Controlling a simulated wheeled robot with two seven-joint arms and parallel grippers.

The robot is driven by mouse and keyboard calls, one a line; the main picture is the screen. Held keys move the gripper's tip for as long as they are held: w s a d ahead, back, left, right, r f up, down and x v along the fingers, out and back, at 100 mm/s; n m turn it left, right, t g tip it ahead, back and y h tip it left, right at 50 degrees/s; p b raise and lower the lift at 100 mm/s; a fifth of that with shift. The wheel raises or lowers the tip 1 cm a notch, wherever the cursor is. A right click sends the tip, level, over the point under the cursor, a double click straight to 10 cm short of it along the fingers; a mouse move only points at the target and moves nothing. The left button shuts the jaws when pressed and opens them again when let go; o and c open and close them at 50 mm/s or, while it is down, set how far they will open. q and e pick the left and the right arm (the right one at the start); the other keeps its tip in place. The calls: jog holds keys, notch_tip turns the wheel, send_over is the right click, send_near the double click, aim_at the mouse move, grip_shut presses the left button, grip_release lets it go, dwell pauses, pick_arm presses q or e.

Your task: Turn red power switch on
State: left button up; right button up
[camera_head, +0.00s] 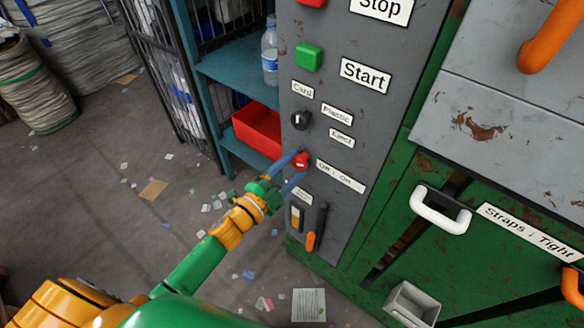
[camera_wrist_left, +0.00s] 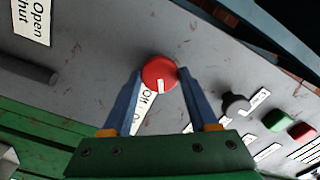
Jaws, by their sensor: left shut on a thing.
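The red power switch (camera_head: 301,161) is a round knob on the grey control panel, beside an "Off : On" label (camera_head: 340,176). My left gripper (camera_head: 295,163) reaches it from the lower left with its blue fingers. In the left wrist view the red knob (camera_wrist_left: 159,74) sits between the two fingertips (camera_wrist_left: 160,76), one on each side, and the gripper is shut on it. A white pointer mark shows on the knob's face, toward the label, which is partly hidden by the left finger. My right gripper is not in view.
Above the switch are a black selector knob (camera_head: 299,120) and a green Start button (camera_head: 309,57). Below it is a lever with an orange end (camera_head: 311,241). A red bin (camera_head: 257,131) on a blue shelf stands close left of the panel. A white handle (camera_head: 440,211) projects at right.

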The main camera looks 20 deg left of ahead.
pick_arm(q)
jog(key=m, duration=0.5)
jog(key=shift+m+b, duration=0.4)
dwell(0.3)
jog(key=o, duration=1.4)
jog(key=v, duration=0.7)
jog(key=shift+b, duration=0.35)
